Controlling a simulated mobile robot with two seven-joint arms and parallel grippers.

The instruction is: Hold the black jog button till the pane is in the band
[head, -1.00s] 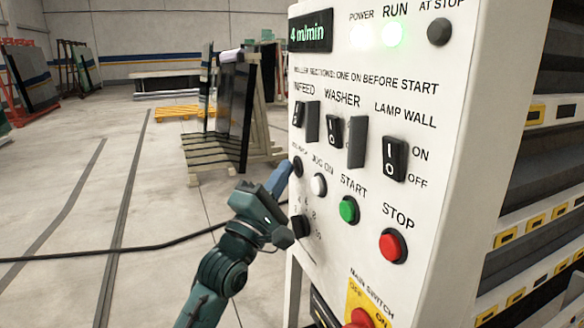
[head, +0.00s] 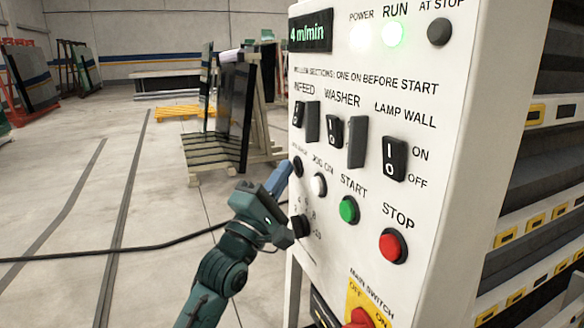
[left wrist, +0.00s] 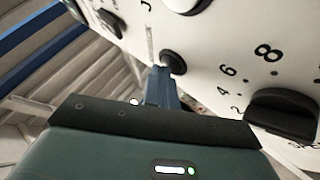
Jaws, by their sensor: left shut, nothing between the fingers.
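The black jog button (head: 298,166) is at the left edge of the white control panel (head: 335,265), left of the white JOG ON button (head: 318,186). My left gripper (head: 284,172) is shut and empty, its blue fingertips at the black button. In the left wrist view, the fingertips (left wrist: 160,74) reach the near edge of the round black button (left wrist: 174,62). I cannot tell whether they press it. The pane and band cannot be made out in these views. My right gripper is not in view.
The green START (head: 349,209) and red STOP (head: 393,246) buttons are right of the gripper. A black dial (head: 300,226) is close below it, also in the left wrist view (left wrist: 284,112). The RUN lamp (head: 394,35) glows green; the display (head: 311,32) reads 4 m/min.

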